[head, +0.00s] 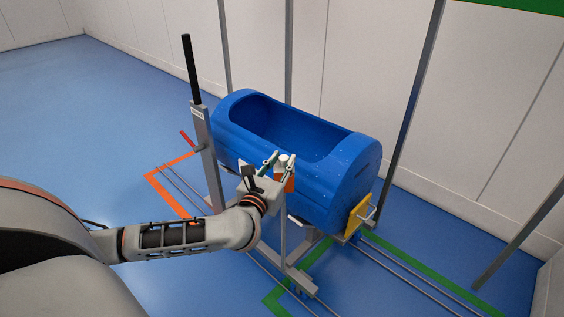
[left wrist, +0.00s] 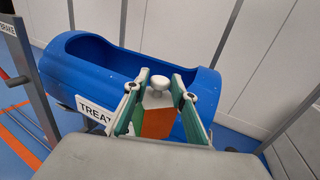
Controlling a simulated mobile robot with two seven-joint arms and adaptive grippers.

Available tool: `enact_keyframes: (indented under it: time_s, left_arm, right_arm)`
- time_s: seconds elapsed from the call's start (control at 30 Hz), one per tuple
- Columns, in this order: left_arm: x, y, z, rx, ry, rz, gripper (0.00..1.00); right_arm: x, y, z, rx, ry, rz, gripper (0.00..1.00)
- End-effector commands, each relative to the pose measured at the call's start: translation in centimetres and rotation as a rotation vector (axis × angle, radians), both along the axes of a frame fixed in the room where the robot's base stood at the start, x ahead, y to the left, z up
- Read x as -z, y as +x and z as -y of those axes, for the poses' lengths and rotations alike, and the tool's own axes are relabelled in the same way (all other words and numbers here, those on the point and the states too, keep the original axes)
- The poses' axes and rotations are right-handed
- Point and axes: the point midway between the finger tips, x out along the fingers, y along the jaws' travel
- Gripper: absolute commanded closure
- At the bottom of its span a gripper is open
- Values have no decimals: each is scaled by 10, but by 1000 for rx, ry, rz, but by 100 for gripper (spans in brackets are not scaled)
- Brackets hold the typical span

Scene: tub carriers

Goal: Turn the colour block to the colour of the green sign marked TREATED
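The colour block (head: 289,184) sits at the near side of the blue tub (head: 345,195), with an orange face towards me and a white round knob on top. In the left wrist view the orange face (left wrist: 156,124) and knob (left wrist: 160,82) lie between the fingers of my left gripper (head: 269,160). Its fingers stand apart, one on each side, with gaps beside the knob. A green panel (head: 515,4) is cut off at top right, without readable lettering. My right gripper is out of view.
A grey post (head: 207,160) with a black upright handle and a red lever (head: 187,140) stands left of the tub. A yellow plate (head: 358,215) is at its right end. Grey uprights stand behind. Orange and green floor markings surround rails; open floor lies left.

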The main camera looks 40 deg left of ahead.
Motion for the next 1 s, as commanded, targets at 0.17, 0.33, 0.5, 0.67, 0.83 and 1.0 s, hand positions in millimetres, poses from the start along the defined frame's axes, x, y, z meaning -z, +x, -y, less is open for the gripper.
enact_keyframes:
  time_s: [0.17,0.33,0.5,0.67,0.83,1.0]
  left_arm:
    - [0,0,0,0,0,0,100]
    - [0,0,0,-10,-3,1,100]
    - [-2,0,2,-53,-4,3,100]
    - [-3,1,4,-132,-9,4,100]
    - [-2,2,6,-250,-12,2,100]
    - [2,3,8,-381,-10,-3,100]
  right_arm:
    - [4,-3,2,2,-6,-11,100]
    - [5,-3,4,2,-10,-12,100]
    - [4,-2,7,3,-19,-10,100]
    - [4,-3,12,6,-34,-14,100]
    - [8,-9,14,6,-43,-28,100]
    - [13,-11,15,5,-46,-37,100]
